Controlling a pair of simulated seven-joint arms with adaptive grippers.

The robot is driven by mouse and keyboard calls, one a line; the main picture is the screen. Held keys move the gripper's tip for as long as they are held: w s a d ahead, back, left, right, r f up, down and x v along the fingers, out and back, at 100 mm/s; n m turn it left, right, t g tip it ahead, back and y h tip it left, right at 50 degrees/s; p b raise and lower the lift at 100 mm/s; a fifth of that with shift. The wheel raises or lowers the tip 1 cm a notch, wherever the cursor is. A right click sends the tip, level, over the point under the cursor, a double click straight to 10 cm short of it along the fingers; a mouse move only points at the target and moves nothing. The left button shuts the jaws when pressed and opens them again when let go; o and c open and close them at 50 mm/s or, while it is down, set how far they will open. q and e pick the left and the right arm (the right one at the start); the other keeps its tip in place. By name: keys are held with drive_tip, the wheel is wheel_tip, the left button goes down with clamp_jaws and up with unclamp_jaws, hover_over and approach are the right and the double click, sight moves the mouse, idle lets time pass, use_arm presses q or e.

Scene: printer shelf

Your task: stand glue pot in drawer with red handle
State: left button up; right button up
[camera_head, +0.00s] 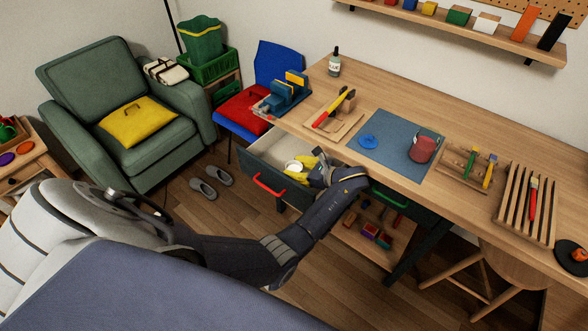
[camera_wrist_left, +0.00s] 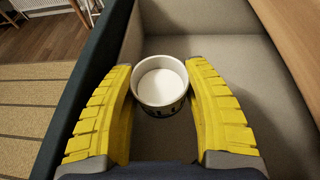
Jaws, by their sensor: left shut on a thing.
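The glue pot is a small round white pot with dark lettering; it shows in the head view (camera_head: 292,166) and the wrist view (camera_wrist_left: 161,85). My left gripper (camera_head: 304,170) has its yellow fingers shut on the pot's sides, also seen in the wrist view (camera_wrist_left: 161,100). The pot is upright and inside the outline of the open drawer (camera_head: 262,150). I cannot tell whether its base touches the drawer floor (camera_wrist_left: 215,45). The red handle (camera_head: 269,187) is on the drawer's front. My right gripper is not in view.
The wooden desk (camera_head: 385,95) is above and behind the drawer. A drawer with a green handle (camera_head: 391,197) is to the right, partly behind my arm. The drawer floor around the pot looks clear.

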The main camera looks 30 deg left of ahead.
use_arm(q)
drive_tip(key=shift+s+f, duration=0.3)
drive_tip(key=shift+f, duration=0.3)
drive_tip(key=o, duration=1)
drive_tip(key=shift+f, duration=0.1)
drive_tip(key=shift+r, duration=0.55)
drive_tip(key=shift+r+v, duration=0.15)
drive_tip(key=shift+v, duration=1.3)
drive_tip(key=shift+r+v, duration=0.15)
drive_tip(key=shift+v, duration=1.25)
